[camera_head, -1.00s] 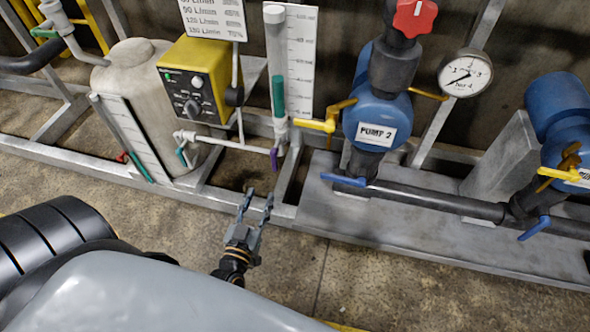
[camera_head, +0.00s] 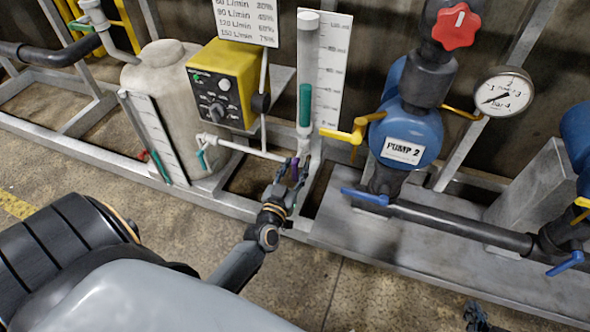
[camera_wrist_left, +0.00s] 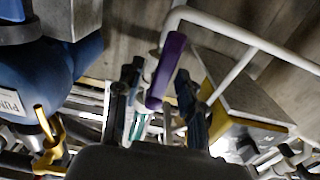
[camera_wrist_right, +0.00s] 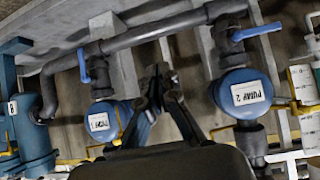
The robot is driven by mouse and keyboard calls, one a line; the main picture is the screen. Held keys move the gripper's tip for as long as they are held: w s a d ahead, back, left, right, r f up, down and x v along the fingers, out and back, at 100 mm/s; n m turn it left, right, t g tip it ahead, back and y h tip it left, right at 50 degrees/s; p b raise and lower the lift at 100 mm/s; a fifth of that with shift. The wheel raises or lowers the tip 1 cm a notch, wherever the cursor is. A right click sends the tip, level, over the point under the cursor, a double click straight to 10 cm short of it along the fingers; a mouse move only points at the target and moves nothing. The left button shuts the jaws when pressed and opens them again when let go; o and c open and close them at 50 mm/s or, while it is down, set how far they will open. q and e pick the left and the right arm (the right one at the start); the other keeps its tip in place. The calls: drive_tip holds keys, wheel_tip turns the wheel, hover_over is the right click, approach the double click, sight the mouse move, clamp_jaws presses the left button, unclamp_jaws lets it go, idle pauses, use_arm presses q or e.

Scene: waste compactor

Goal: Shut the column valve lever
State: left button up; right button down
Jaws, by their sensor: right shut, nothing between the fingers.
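The column valve lever, a purple handle (camera_head: 295,168), hangs at the foot of the clear measuring column (camera_head: 305,70). The purple lever also shows in the left wrist view (camera_wrist_left: 166,70), slanting between the two fingers. My left gripper (camera_head: 291,171) is open at the lever, one finger on each side of it. A gap shows on the right side of the lever in the left wrist view; contact on the other side cannot be told. My right gripper (camera_wrist_right: 160,76) is shut and empty. In the head view, only a dark part of it (camera_head: 477,319) shows at the bottom right edge.
A white pipe (camera_head: 250,149) runs from the tank (camera_head: 160,100) to the column base. A yellow valve handle (camera_head: 345,134) and a blue handle (camera_head: 365,196) stick out right of the column. A metal frame rail (camera_head: 225,208) runs in front.

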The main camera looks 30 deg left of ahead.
use_arm(q)
clamp_jaws()
idle(0.4)
